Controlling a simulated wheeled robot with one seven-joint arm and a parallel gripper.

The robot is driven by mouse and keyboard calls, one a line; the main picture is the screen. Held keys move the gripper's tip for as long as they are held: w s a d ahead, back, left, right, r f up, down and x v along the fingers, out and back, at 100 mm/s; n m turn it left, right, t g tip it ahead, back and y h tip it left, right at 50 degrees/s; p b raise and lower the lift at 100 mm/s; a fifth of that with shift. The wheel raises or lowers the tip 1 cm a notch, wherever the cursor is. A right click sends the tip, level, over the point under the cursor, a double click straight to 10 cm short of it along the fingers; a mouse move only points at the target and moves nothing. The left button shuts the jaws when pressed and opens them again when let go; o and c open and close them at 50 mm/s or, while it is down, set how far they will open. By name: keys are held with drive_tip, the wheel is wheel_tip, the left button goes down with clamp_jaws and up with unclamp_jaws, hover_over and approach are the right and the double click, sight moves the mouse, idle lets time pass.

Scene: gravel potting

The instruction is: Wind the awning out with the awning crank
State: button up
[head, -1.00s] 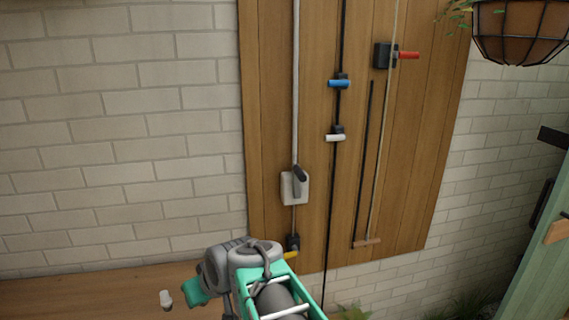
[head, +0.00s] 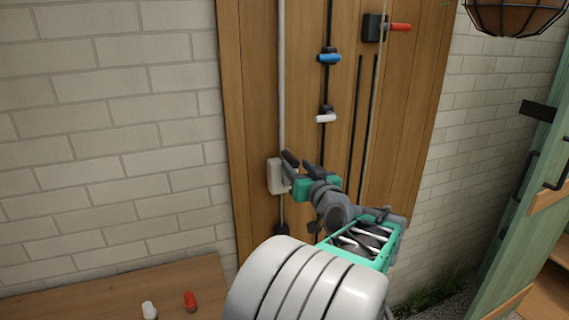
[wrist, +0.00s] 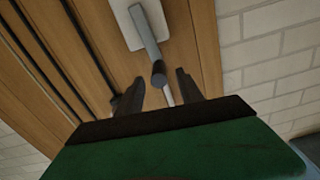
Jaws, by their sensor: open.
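The awning crank is a grey arm with a dark grip (head: 290,158) on a pale wall plate (head: 273,177), fixed to the wooden panel. In the wrist view the crank arm (wrist: 146,38) runs from the plate (wrist: 124,18) towards me and ends in the dark grip (wrist: 158,73). My gripper (head: 294,177) is at the crank, in front of the plate. In the wrist view my gripper (wrist: 160,79) is open, with one finger on each side of the grip's end. Whether a finger touches it I cannot tell. The awning itself is not in view.
A blue handle (head: 328,58), a white handle (head: 326,118) and a red handle (head: 399,27) stick out from the panel to the right. A wooden bench (head: 100,290) is at lower left. A hanging basket (head: 515,17) is at upper right.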

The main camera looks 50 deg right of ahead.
sight(287, 156)
drive_tip(key=p+x, duration=0.1)
drive_tip(key=x, duration=0.2)
drive_tip(key=p+x, duration=0.2)
drive_tip(key=x, duration=0.2)
drive_tip(key=shift+w+a+r, duration=0.1)
drive_tip(key=shift+r, duration=0.1)
drive_tip(key=shift+w+f, duration=0.1)
drive_tip(key=shift+w, duration=0.05)
drive_tip(key=shift+c, duration=0.3)
clamp_jaws()
idle(0.6)
